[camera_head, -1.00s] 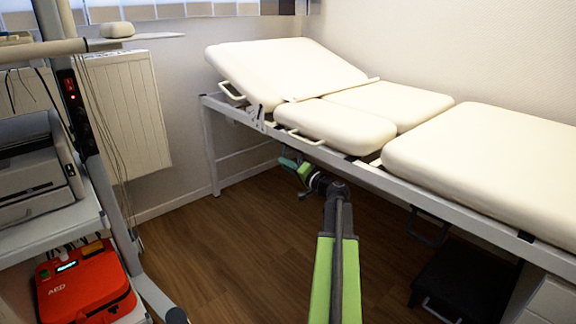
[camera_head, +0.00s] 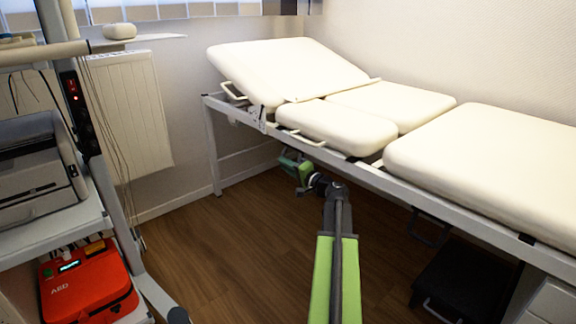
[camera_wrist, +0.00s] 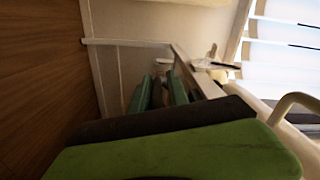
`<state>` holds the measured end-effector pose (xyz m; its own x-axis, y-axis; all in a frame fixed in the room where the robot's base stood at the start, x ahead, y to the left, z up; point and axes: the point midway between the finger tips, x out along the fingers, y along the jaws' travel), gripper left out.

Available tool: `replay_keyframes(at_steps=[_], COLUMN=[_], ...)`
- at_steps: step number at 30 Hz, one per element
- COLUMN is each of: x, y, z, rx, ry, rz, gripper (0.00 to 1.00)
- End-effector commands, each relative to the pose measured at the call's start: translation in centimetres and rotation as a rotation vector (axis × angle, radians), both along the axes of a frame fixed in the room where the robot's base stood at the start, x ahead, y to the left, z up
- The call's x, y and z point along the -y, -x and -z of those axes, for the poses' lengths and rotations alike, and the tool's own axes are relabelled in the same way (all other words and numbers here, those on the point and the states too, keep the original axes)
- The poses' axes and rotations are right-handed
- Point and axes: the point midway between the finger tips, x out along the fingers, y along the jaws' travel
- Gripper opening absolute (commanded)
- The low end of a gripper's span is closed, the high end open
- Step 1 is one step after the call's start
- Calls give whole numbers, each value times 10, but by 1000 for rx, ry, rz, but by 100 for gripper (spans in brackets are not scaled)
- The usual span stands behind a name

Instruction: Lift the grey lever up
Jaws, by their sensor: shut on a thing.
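My gripper (camera_head: 286,160) is under the near rail of the treatment couch, below its left section. In the wrist view its two dark green fingers (camera_wrist: 158,92) point away from the camera, side by side with a narrow gap. They are shut on the grey lever, but the gripped part is small and mostly hidden, so its exact tilt cannot be told. The couch (camera_head: 340,88) has cream pads on a grey metal frame, and its left backrest is tilted up. The light grey frame rail (camera_wrist: 196,75) runs close beside the fingers in the wrist view.
A cream handle (camera_head: 300,138) juts from the couch's near side, just above my gripper. A trolley with a red AED case (camera_head: 88,285) stands at left. A radiator (camera_head: 130,110) is on the wall. A black step (camera_head: 465,280) is under the couch. Wooden floor is clear at centre.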

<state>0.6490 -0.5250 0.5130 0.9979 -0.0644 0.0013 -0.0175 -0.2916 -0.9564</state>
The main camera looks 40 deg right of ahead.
Motion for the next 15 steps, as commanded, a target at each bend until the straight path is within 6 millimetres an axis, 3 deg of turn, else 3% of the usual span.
replay_keyframes(at_steps=[15], x=[-7], y=[-1], z=[-8], rx=[12], ry=[-155], rz=[0], gripper=[0])
